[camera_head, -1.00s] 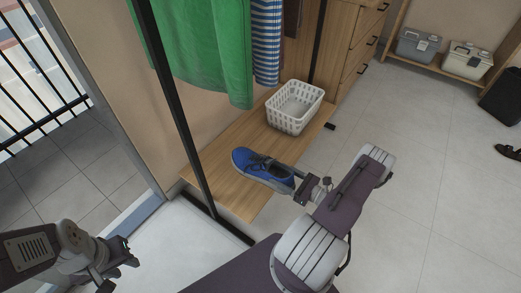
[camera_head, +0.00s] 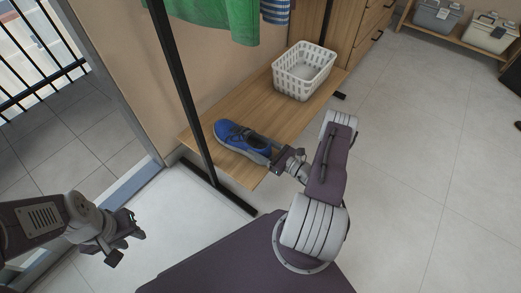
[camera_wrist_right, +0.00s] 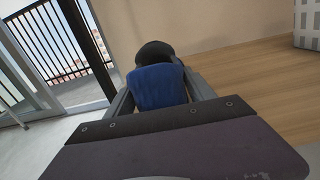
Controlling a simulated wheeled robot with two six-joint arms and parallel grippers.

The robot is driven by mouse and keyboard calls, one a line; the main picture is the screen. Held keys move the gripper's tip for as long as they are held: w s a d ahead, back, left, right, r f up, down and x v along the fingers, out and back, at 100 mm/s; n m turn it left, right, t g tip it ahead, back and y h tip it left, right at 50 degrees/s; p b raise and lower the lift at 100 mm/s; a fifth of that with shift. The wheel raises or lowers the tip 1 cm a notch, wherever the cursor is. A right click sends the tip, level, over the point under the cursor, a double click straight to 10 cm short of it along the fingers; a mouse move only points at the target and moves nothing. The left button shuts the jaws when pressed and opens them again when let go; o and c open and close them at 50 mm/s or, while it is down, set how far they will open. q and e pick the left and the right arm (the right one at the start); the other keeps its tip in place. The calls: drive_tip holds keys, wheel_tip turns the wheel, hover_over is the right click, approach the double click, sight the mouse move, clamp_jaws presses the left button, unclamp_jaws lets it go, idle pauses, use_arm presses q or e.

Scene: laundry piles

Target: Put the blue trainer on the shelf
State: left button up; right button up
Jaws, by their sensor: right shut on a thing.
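The blue trainer (camera_head: 240,139) is over the front left part of the low wooden shelf (camera_head: 275,115) under the clothes rail. Its toe points left and its heel points toward my right gripper (camera_head: 278,160). That gripper is shut on the heel end. In the right wrist view the trainer's blue heel (camera_wrist_right: 159,88) sits between the two fingers, with its dark opening beyond. I cannot tell whether the sole touches the shelf. My left gripper (camera_head: 124,243) is at the lower left, away from the shelf and empty; its finger gap is hard to make out.
A white basket (camera_head: 304,71) stands on the shelf to the right of the trainer. A black rail post (camera_head: 180,90) rises at the shelf's left end. Green and striped clothes (camera_head: 215,18) hang above. Wood between trainer and basket is bare.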

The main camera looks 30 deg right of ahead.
drive_tip(key=o, duration=1.7)
drive_tip(key=shift+r, duration=0.1)
drive_tip(key=shift+s+d, duration=0.15)
drive_tip(key=shift+s, duration=0.05)
drive_tip(key=p+v, duration=0.4)
drive_tip(key=v, duration=0.7)
drive_tip(key=shift+s, duration=0.3)
drive_tip(key=shift+d, duration=0.1)
